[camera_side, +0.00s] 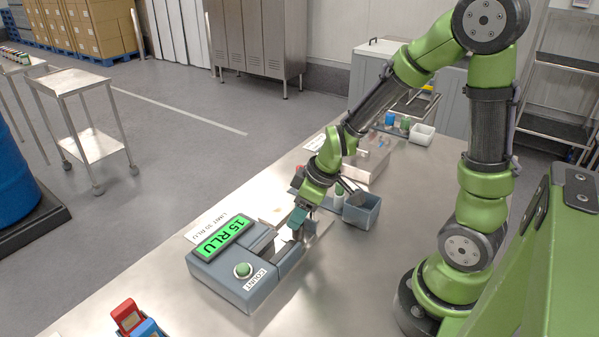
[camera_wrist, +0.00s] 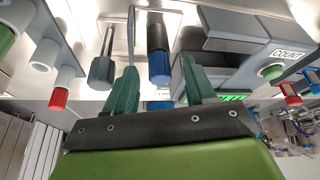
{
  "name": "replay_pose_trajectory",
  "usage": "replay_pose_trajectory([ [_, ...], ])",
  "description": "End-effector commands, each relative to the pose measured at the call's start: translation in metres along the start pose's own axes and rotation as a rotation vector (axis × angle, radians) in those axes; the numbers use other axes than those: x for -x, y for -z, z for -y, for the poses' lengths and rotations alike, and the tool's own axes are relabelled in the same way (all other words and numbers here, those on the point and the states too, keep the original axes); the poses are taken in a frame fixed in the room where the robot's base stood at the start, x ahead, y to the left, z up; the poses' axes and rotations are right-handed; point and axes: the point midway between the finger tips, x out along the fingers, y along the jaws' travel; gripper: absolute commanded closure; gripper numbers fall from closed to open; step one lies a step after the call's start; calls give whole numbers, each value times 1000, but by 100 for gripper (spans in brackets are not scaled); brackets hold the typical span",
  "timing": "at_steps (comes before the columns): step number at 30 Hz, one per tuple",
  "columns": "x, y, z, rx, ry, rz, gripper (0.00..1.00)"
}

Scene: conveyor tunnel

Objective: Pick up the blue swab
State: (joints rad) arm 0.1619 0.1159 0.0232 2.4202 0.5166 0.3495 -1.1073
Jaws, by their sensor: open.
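In the wrist view a blue-ended swab (camera_wrist: 159,66) with a dark upper part lies between my gripper's (camera_wrist: 158,72) two green fingers. The fingers are apart, with visible gaps on both sides of the swab. A grey swab-like piece (camera_wrist: 102,68) is just left of the left finger. In the side view my gripper (camera_side: 297,222) is low over the bench, beside the grey meter (camera_side: 225,272). The blue swab cannot be made out there.
The meter has a lit green display (camera_side: 223,236) and a green COUNT button (camera_side: 243,269). A grey bin (camera_side: 361,211) and a green-topped item (camera_side: 339,189) stand close behind my gripper. A white tray (camera_side: 421,135) is farther back. The front bench middle is clear.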

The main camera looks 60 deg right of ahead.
Motion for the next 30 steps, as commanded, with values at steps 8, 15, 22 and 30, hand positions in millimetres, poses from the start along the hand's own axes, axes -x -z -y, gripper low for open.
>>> replay_pose_trajectory([
  [8,0,0,0,0,0,0,76],
  [15,0,0,0,0,0,0,100],
  [22,3,2,0,1,0,-2,100],
  [30,41,19,0,4,-2,-10,100],
])
